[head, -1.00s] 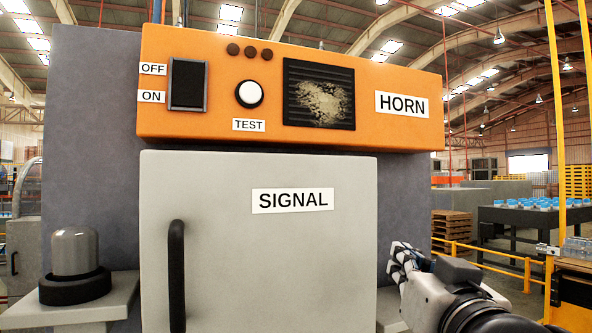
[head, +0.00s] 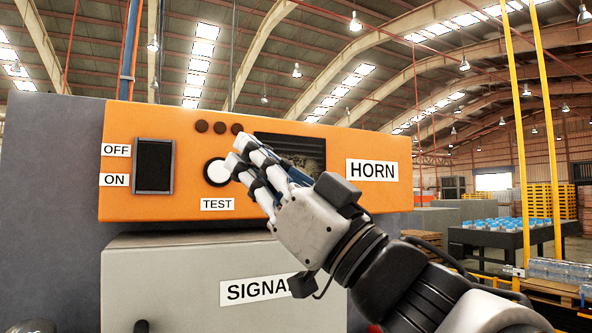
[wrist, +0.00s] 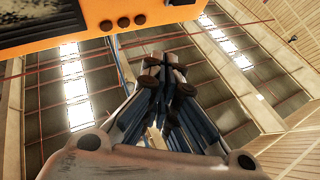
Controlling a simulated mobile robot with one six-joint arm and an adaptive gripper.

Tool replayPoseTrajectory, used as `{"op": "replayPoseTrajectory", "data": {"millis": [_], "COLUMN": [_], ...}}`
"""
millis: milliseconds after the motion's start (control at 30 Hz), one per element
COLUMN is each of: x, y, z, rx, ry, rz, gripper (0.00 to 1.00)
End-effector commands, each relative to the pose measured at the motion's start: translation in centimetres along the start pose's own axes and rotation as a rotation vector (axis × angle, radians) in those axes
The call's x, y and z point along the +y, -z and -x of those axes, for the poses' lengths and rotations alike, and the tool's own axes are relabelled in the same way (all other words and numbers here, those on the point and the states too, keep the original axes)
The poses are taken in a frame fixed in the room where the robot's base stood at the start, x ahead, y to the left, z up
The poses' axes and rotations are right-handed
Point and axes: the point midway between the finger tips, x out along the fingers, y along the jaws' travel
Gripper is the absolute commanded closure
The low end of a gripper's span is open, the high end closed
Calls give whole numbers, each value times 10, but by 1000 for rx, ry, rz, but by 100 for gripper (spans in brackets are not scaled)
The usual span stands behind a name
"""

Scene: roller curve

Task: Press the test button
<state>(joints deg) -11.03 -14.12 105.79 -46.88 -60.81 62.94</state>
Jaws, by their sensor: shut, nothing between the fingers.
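The test button (head: 217,171) is a round white button in a dark ring on the orange horn box (head: 120,201), above the TEST label (head: 217,204). My gripper (head: 241,152) is shut and empty. In the head view its fingertips overlap the button's upper right edge, in front of the box; how far they are from the panel cannot be told. In the wrist view the closed fingers (wrist: 165,75) point upward in the picture, with the orange panel (wrist: 70,37) along the top. The button does not show there.
A black OFF/ON rocker switch (head: 154,166) is left of the button. Several brown knobs (head: 202,127) sit above it, and a dark grille (head: 318,142) is partly behind my gripper. Below is the grey SIGNAL cabinet (head: 170,290). A table with blue-topped items (head: 500,237) stands at right.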

Motion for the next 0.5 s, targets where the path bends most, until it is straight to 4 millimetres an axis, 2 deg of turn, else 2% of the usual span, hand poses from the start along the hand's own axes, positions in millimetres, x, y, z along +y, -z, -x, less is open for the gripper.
{"op": "replayPoseTrajectory", "data": {"millis": [167,500], "x": [4,28], "y": [-3,-25], "z": [-6,-38], "rx": [0,-1], "ry": [-1,-2], "rz": [-1,-3], "gripper": [100,100]}}
